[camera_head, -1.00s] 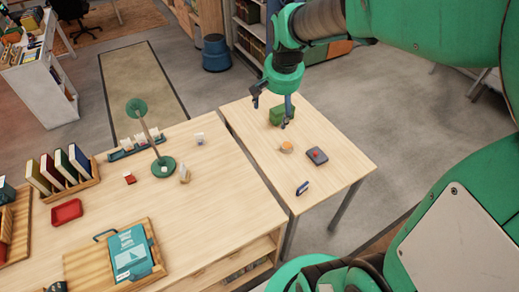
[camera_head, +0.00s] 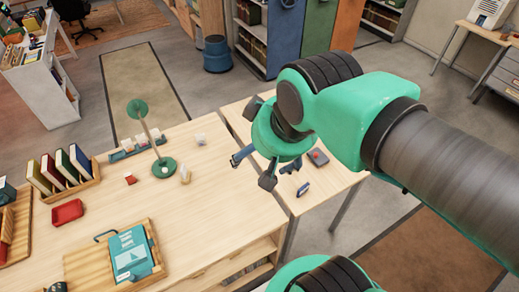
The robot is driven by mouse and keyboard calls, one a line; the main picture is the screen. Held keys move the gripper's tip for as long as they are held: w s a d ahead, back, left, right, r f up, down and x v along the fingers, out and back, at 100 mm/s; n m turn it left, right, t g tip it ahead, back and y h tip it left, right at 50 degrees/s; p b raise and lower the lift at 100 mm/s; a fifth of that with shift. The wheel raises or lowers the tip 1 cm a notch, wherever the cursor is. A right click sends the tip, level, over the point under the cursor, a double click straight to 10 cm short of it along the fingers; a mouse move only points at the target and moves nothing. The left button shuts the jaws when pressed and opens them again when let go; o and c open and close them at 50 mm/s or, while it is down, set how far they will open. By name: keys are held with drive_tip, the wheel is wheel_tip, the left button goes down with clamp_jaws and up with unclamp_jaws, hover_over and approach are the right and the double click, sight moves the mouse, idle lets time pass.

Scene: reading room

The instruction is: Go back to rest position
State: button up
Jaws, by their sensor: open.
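My gripper (camera_head: 256,168) hangs at the end of my raised green arm, over the gap between the large desk (camera_head: 215,220) and the smaller side table (camera_head: 325,190). Its fingers are spread, and I see nothing held between them. On the side table, a grey box with a red button (camera_head: 318,157) and a small dark blue item (camera_head: 303,189) show beside and below the gripper.
A green desk lamp (camera_head: 139,110), an upright row of books (camera_head: 72,165), a red tray (camera_head: 67,212) and a wooden tray (camera_head: 78,264) with a teal book (camera_head: 131,254) stand on the desk.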

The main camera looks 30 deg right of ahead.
drive_tip(key=shift+s+a, duration=0.15)
drive_tip(key=shift+s, duration=0.15)
drive_tip(key=shift+f, duration=0.1)
wheel_tip(320, 180, down, 4)
drive_tip(key=b, duration=0.3)
drive_tip(key=shift+r+b, duration=0.25)
drive_tip(key=shift+b, duration=0.1)
